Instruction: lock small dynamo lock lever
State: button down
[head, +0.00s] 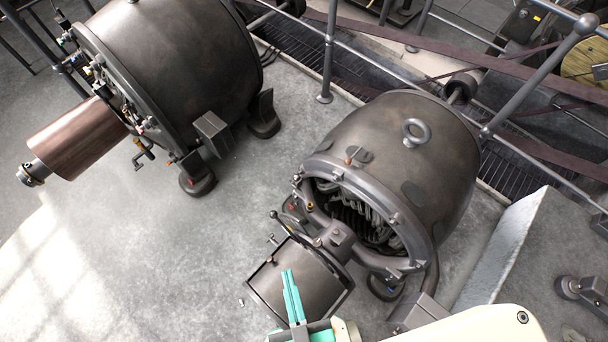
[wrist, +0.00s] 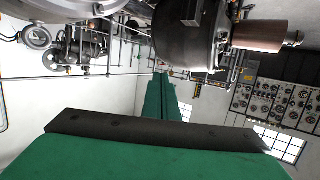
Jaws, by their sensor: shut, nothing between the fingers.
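The small dynamo (head: 450,160) stands right of centre in the head view, a dark drum with a lifting ring on top and an open round front showing coils. A thin dark lever (head: 292,229) with a round knob slants at its front left, above a dark box-like cover (head: 295,285). I cannot tell for certain that this is the lock lever, or its lock state. My gripper (head: 289,274) has teal fingers, shut and empty, in front of the cover in the picture. Whether it touches is unclear. In the wrist view my fingers (wrist: 160,80) point away from the lever, which is not seen there.
A large dynamo (head: 190,60) with a copper-coloured cylinder (head: 77,140) stands at upper left. Railings (head: 328,60) and belts run behind. A pale block (head: 515,240) is at right. The floor at lower left is clear. The wrist view shows a wall control panel (wrist: 275,105).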

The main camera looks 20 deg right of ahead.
jog(key=w+d+f+m+g, duration=0.1)
jog(key=w+d+f+m, duration=0.1)
jog(key=f, duration=0.4)
jog(key=w+d+f+m+g, duration=0.2)
jog(key=w+d+f+m, duration=0.1)
jog(key=w+d+f, duration=0.2)
jog(key=w+d+f+m+g+h, duration=0.1)
jog(key=w+d+f+m+g, duration=0.1)
jog(key=w+f, duration=0.3)
jog(key=shift+d+f+m, duration=0.25)
jog(key=shift+d+f, duration=0.15)
jog(key=shift+f, duration=0.2)
jog(key=shift+d+f+m, duration=0.25)
jog(key=shift+d+f, duration=0.1)
jog(key=shift+f, duration=0.2)
jog(key=w+d+r+m+g+y, duration=0.1)
jog(key=w+d+m+y, duration=0.3)
jog(key=w, duration=0.8)
jog(key=shift+w+d+r+m+g+y, duration=0.25)
jog(key=shift+d+m+g+y, duration=0.2)
jog(key=shift+d, duration=0.8)
jog(key=shift+f, duration=0.1)
